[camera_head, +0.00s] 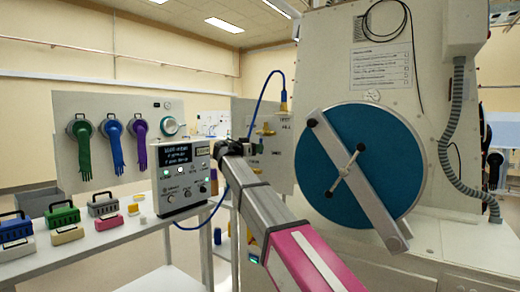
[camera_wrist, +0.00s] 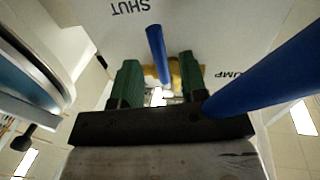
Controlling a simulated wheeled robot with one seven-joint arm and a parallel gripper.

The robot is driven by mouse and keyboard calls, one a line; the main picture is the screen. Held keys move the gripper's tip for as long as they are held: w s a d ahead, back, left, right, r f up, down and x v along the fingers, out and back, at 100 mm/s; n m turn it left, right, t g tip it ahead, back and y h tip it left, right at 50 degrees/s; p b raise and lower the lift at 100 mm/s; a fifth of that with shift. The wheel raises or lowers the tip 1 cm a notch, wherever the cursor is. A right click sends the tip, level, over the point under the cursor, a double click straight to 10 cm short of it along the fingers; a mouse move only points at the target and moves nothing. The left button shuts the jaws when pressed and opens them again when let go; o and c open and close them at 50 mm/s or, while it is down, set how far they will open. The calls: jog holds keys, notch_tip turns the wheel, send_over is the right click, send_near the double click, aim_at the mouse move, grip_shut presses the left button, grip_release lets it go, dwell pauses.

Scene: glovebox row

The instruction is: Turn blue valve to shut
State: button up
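The wrist view shows a blue bar (camera_wrist: 155,50), which looks like the valve's lever, in front of a pale panel marked SHUT. It lies between the two green fingers of my gripper (camera_wrist: 158,78), with gaps on both sides. The fingers are apart and hold nothing that I can see. A brass valve body (camera_wrist: 177,74) shows behind the fingers, partly hidden. In the head view my gripper (camera_head: 248,146) is in front of the valve panel (camera_head: 283,178), and the arm's end hides the blue lever.
A thick blue hose (camera_wrist: 270,78) passes close to my gripper's right in the wrist view. A large blue round door (camera_head: 345,130) with a diagonal bar stands to the right. A control box (camera_head: 184,180) stands close on the left, on a bench with several coloured cases.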

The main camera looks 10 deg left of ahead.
jog(key=v, duration=0.7)
jog(key=shift+s+a, duration=0.15)
jog(key=shift+s, duration=0.05)
dwell(0.3)
